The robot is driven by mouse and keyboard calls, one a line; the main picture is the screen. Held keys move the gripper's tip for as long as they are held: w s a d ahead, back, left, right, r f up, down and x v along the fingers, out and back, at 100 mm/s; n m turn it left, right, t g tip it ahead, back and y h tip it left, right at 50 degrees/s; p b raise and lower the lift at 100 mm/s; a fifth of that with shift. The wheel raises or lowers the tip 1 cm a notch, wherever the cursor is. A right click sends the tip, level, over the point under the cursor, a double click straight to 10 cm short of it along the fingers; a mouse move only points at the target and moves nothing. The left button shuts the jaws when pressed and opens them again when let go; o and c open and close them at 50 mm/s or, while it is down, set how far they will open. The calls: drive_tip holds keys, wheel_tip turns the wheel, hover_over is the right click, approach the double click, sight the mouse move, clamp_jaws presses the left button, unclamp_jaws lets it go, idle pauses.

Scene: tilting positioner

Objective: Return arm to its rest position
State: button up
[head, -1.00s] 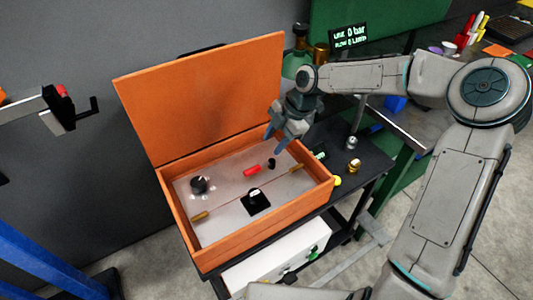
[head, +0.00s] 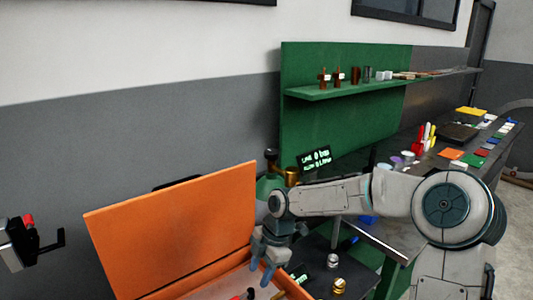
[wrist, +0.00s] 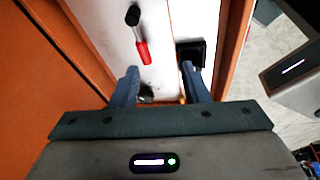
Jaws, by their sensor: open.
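My arm reaches in from the right in the head view, bent at the elbow. My gripper (head: 266,272) points down over the right part of an open orange case (head: 175,240). In the wrist view my gripper (wrist: 160,78) has its two blue fingers apart, with nothing between them. Below the fingers lies the case's pale inner panel (wrist: 170,20), with a red-handled item (wrist: 142,50) and a square black recess (wrist: 190,52). Most of the case interior is cut off at the bottom of the head view.
A green gas bottle with a brass fitting (head: 291,175) stands behind my wrist, close to it. A small display (head: 314,158) is beside it. Brass and steel fittings (head: 338,285) stand right of the case. A workbench (head: 400,240) and green shelf (head: 345,90) lie beyond.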

drive_tip(key=s+d+r+m+t+h, duration=0.1)
drive_tip(key=s+d+r+m+t, duration=0.1)
drive_tip(key=s+d+r+m, duration=0.3)
drive_tip(key=s+d+r+m+t+h, duration=0.2)
drive_tip(key=s+d+r+m, duration=0.3)
drive_tip(key=s+d+m, duration=0.6)
drive_tip(key=s+m, duration=0.5)
drive_tip(key=m, duration=0.3)
drive_tip(key=shift+s+d+t, duration=0.3)
drive_tip(key=shift+d, duration=0.1)
idle(0.5)
